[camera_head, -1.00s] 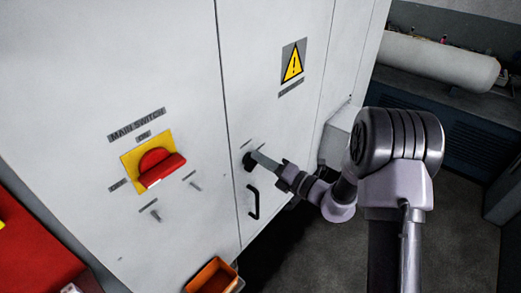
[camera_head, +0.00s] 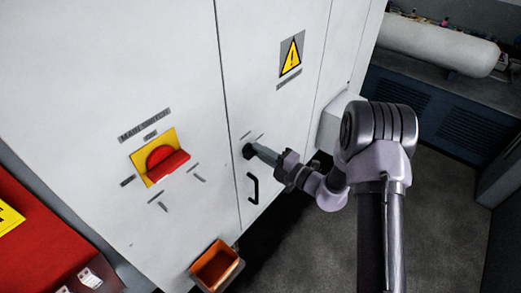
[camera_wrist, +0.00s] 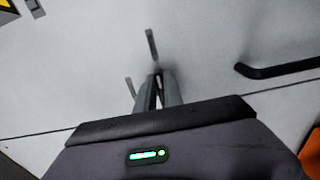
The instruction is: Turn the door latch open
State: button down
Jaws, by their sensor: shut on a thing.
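The door latch (camera_head: 248,151) is a small dark knob on the white cabinet door (camera_head: 285,120), just above a black pull handle (camera_head: 253,188). My gripper (camera_head: 256,152) reaches it from the right, with its fingertips at the knob. In the wrist view my gripper's fingers (camera_wrist: 158,78) are close together, pointing at the door, shut on the latch. The latch itself is hidden behind the fingers there, so its angle cannot be told. Two short grey label strips, one of them (camera_wrist: 151,45), lie by the fingertips. The door looks flush with the cabinet.
The black pull handle (camera_wrist: 280,68) is right of the fingers in the wrist view. A red main switch (camera_head: 166,161) on a yellow plate is left of the door seam. An orange bin (camera_head: 216,266) hangs below. Grey floor (camera_head: 445,220) is open at the right.

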dwell(0.3)
jog(key=c, duration=1.5)
grip_release()
jog(key=shift+o, duration=0.2)
jog(key=b+v, duration=0.1)
jog(key=v, duration=1.6)
jog(key=shift+s+d, duration=0.2)
